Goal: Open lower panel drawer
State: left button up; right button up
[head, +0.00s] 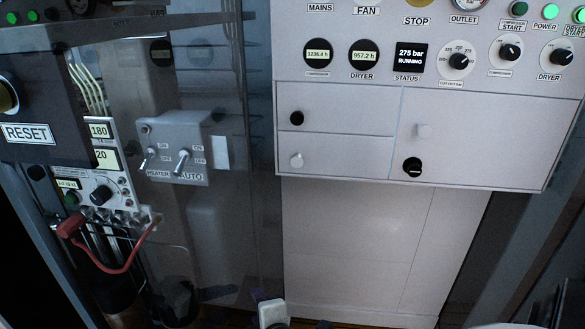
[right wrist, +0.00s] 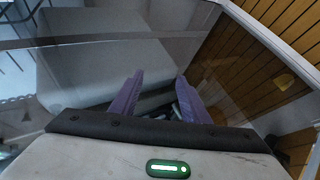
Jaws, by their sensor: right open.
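The white panel's lower drawer (head: 345,156) is the lower left front, with a pale round knob (head: 297,160) at its left end. It looks flush with the panel. Above it is the upper drawer front (head: 350,110) with a black knob (head: 296,118), also flush. My right gripper (head: 262,296) is at the bottom of the head view, well below the drawers and mostly cut off. In the right wrist view its two purple fingers (right wrist: 158,92) stand apart with nothing held between them. My left gripper is in neither view.
A larger front (head: 465,150) with a pale knob and a black knob is right of the drawers. A clear pane stands at left, near a grey switch box (head: 178,150), a RESET box (head: 30,110) and a red hose (head: 100,262). The area below the drawers is clear.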

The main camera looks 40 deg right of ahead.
jog(key=w+d+r+n+h, duration=0.1)
jog(key=w+d+r+h, duration=0.1)
jog(key=d+r+h, duration=0.3)
jog(key=w+d+r+n, duration=0.1)
jog(key=w+d+r, duration=0.15)
jog(key=r, duration=0.55)
jog(key=n+g+h, duration=0.1)
jog(key=h, duration=0.5)
send_near(296, 162)
jog(key=x, duration=0.7)
jog(key=shift+d, duration=0.25)
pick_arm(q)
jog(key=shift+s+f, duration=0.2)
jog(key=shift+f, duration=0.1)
pick_arm(e)
jog(key=shift+w+d, duration=0.4)
jog(key=shift+d, duration=0.1)
grip_shut()
